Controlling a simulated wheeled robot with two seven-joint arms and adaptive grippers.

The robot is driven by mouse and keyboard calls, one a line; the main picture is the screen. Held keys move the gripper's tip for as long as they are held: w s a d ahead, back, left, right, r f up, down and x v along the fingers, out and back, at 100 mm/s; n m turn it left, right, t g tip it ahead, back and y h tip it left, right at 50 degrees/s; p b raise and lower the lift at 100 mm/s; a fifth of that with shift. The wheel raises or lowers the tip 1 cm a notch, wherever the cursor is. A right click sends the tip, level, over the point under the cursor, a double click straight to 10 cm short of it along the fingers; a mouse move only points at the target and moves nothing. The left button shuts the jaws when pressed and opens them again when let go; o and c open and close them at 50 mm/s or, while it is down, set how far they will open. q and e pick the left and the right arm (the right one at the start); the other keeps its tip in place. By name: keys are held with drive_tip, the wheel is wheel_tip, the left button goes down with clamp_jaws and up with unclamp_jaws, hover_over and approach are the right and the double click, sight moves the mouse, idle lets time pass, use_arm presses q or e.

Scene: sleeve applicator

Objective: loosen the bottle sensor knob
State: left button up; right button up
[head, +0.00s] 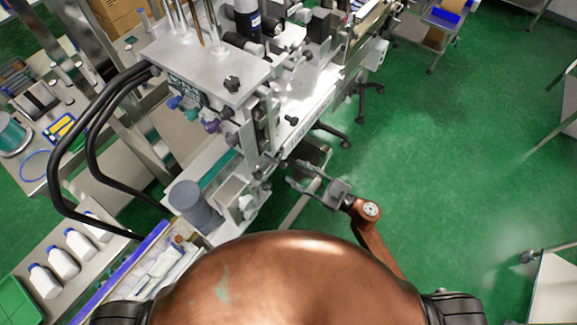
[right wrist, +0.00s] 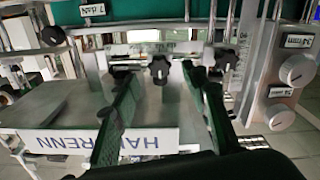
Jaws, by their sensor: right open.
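My right gripper (head: 303,178) reaches in from the lower right in the head view, at the front side of the labelling machine (head: 205,68). In the right wrist view its two dark green fingers (right wrist: 159,82) are spread apart with nothing between them that they grip. A black lobed knob (right wrist: 159,69) shows beyond and between the fingertips, apart from them. My left gripper is out of view.
Two grey dials (right wrist: 296,70) sit on a panel at right in the wrist view. A white lettered plate (right wrist: 95,148) lies behind the left finger. Black curved hoses (head: 90,135) and white bottles (head: 63,262) are at left in the head view. Green floor (head: 450,150) is open at right.

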sight(286, 166)
drive_tip(key=shift+x, duration=2.1)
drive_tip(key=shift+c, duration=0.3)
clamp_jaws()
